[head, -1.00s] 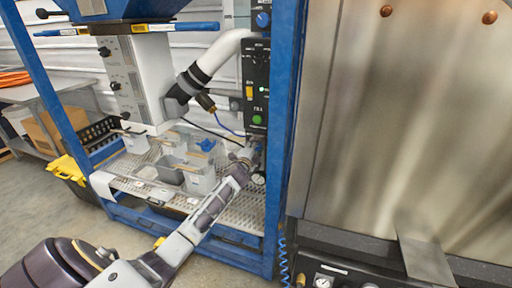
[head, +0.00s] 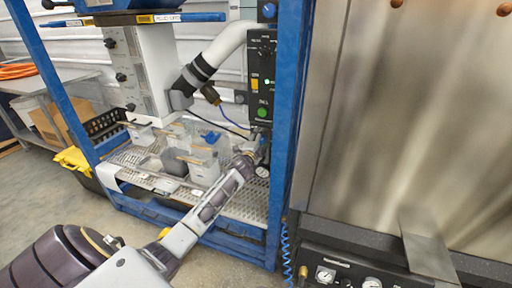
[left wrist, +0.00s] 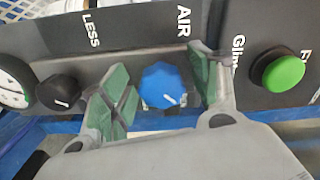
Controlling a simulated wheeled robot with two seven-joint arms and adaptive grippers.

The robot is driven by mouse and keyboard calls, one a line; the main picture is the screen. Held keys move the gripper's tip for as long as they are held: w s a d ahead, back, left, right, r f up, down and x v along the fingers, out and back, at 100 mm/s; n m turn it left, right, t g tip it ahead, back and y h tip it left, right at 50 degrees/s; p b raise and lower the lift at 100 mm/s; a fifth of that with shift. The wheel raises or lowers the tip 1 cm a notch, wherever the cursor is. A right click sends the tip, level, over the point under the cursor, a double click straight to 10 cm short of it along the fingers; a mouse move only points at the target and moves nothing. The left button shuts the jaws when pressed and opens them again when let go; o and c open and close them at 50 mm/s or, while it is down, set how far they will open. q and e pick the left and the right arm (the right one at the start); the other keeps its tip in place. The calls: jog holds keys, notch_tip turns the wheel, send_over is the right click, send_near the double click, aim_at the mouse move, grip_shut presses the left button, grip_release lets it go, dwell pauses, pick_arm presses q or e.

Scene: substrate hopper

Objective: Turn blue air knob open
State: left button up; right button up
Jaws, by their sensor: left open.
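The blue air knob (left wrist: 163,86), with a white pointer line, sits on the dark panel below the word AIR in the left wrist view. My left gripper (left wrist: 158,90) is open, with one green-padded finger on each side of the knob. I cannot tell whether either pad touches it. In the head view my left gripper (head: 255,150) reaches to the lower end of the control panel (head: 262,75), and it largely hides the knob there. My right gripper is not in view.
A black knob (left wrist: 58,92) and a green button (left wrist: 278,70) flank the blue knob. Blue frame posts (head: 290,120) stand close right of my left gripper. Clear bins (head: 203,165) stand on the perforated shelf to its left. A steel cabinet (head: 420,120) fills the right.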

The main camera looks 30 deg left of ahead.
pick_arm(q)
jog(key=shift+s, duration=0.15)
jog(key=v, duration=1.1)
jog(key=shift+s+d, duration=0.2)
jog(key=shift+s, duration=0.1)
dwell(0.9)
